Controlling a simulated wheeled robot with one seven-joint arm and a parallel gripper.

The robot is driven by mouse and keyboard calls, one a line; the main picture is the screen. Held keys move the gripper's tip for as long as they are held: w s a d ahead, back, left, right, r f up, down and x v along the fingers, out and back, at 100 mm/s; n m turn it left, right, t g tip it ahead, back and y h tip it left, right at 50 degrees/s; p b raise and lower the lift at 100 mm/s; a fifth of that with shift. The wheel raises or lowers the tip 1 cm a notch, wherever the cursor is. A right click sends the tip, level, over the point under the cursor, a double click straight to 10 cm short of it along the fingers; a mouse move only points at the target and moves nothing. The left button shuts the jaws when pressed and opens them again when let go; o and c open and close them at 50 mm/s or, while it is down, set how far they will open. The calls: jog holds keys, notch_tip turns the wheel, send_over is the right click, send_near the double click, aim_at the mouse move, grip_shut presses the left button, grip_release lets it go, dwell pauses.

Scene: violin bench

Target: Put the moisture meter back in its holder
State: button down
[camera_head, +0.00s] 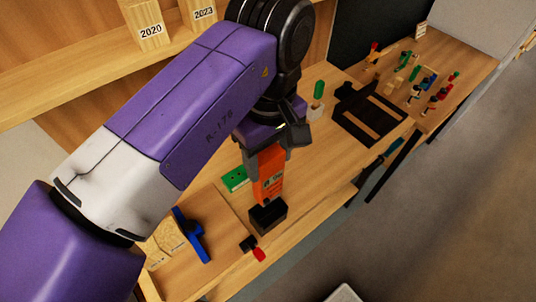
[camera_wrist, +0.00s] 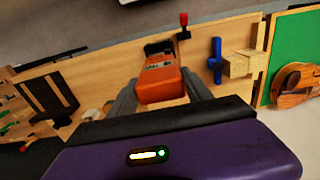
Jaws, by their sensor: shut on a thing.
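The moisture meter (camera_head: 269,174) is an orange, block-shaped tool with dark print on its face. My gripper (camera_head: 266,160) is shut on its upper part and holds it roughly upright. The black box-like holder (camera_head: 268,217) stands on the bench directly below the meter. The meter's lower end is at the holder's top; I cannot tell how far it is inside. In the wrist view the meter (camera_wrist: 161,80) sits between the two grey fingers, with the dark holder (camera_wrist: 158,47) just beyond it.
A red-and-black clamp (camera_head: 253,248) sits at the bench's front edge beside the holder. A blue tool (camera_head: 191,236) and a pale wood block (camera_head: 165,240) lie to the left. A green piece (camera_head: 235,179) lies behind.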

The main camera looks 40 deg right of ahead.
aim_at(269, 192)
jog(key=shift+f+b, duration=2.55)
jog(key=shift+f, duration=1.45)
jog(key=shift+f+b, duration=1.35)
jog(key=shift+f, duration=1.1)
jog(key=shift+c, duration=1.9)
grip_release()
jog(key=shift+r, duration=3.9)
